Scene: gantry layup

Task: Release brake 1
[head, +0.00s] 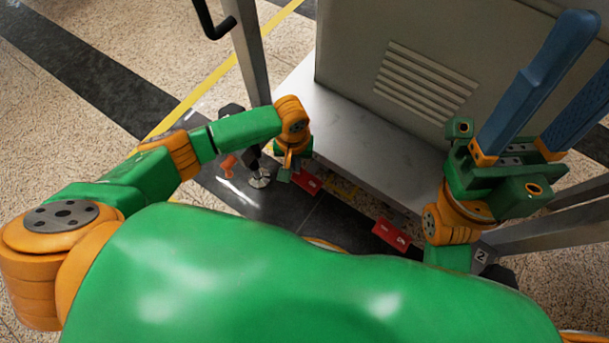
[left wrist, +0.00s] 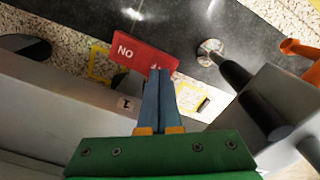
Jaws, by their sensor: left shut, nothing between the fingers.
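An orange lever (head: 228,165), likely that of brake 1, stands out near the foot of the gantry's left post. It also shows at the right edge of the left wrist view (left wrist: 300,49). A dark rod and a round silver foot (head: 259,179) are beside it; the foot is on the dark floor strip. My left gripper (left wrist: 161,72) is shut and empty, low beside the gantry, apart from the lever. Its fingertips overlap a red tag (left wrist: 145,55) reading "NO"; I cannot tell whether they touch. My right gripper (head: 590,48) is open and empty, raised at the right.
The grey cabinet (head: 350,60) with a vent stands on a metal base (head: 350,150). A second red tag (head: 391,235) hangs along its edge, and a "2" label (head: 481,256) is farther right. A metal post (head: 247,50) rises behind my left forearm. Speckled floor is clear at left.

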